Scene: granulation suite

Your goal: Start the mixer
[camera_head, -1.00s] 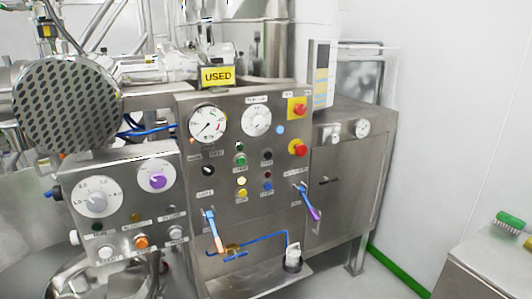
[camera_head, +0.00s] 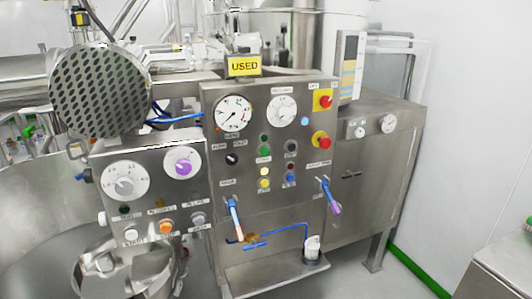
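The steel mixer control panel (camera_head: 215,95) stands in the middle of the view. Button labels are too small to read surely. Neither of my grippers is in view.
A yellow "USED" sign (camera_head: 244,66) stands on top of the panel. A steel bench (camera_head: 505,265) is at the lower right. Floor shows between bench and machine.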

